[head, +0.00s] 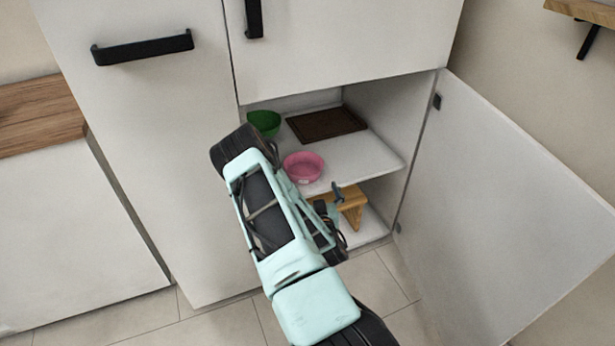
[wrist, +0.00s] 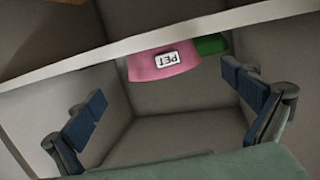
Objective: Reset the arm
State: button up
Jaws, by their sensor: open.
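My gripper (head: 337,194) is in front of the open cabinet, near the front edge of the middle shelf; much of it is hidden behind my arm in the head view. In the wrist view my gripper (wrist: 168,105) has its two blue-padded fingers spread wide with nothing between them. A pink bowl (head: 303,167) sits near the front of the shelf, just beyond my gripper. It also shows in the wrist view (wrist: 164,62) with a white "PET" label. I cannot tell whether a finger touches the shelf.
A green bowl (head: 264,123) and a dark brown board (head: 326,124) are on the middle shelf (head: 372,154). A wooden object (head: 352,211) stands in the lower compartment, partly hidden. The open cabinet door (head: 505,215) stands to the right. Open floor (head: 375,283) lies in front.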

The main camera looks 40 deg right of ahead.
jog(key=shift+v, duration=0.9)
